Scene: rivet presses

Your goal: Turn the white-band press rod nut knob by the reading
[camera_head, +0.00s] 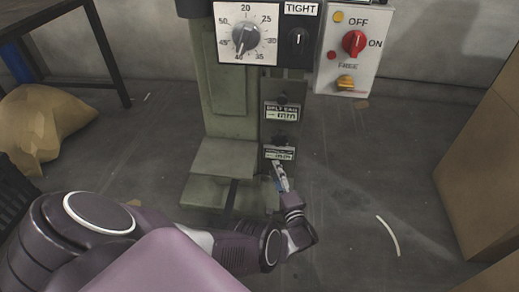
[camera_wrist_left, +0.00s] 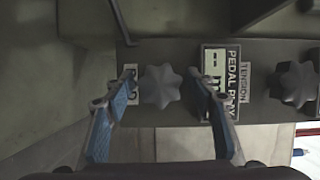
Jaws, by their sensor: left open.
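The green press (camera_head: 224,80) stands ahead of me with a dark panel down its front. My left gripper (camera_head: 282,176) is low at that panel, just below the lower label plate (camera_head: 280,153). In the left wrist view, my left gripper (camera_wrist_left: 162,92) is open, with its blue-padded fingers on either side of a dark lobed knob (camera_wrist_left: 161,87). Gaps show between knob and fingers. The head view does not show this knob clearly. A plate reading PEDAL PLAY and TENSION (camera_wrist_left: 221,65) lies beside it, its reading partly covered by a finger. My right gripper is not in view.
Another lobed knob (camera_wrist_left: 293,84) sits beyond the plate. Above are a numbered dial (camera_head: 245,37), a TIGHT selector (camera_head: 297,41) and a control box (camera_head: 350,60) with a red switch. A cardboard box (camera_head: 490,160) stands right, a tan sack (camera_head: 40,120) left. The floor between is mostly clear.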

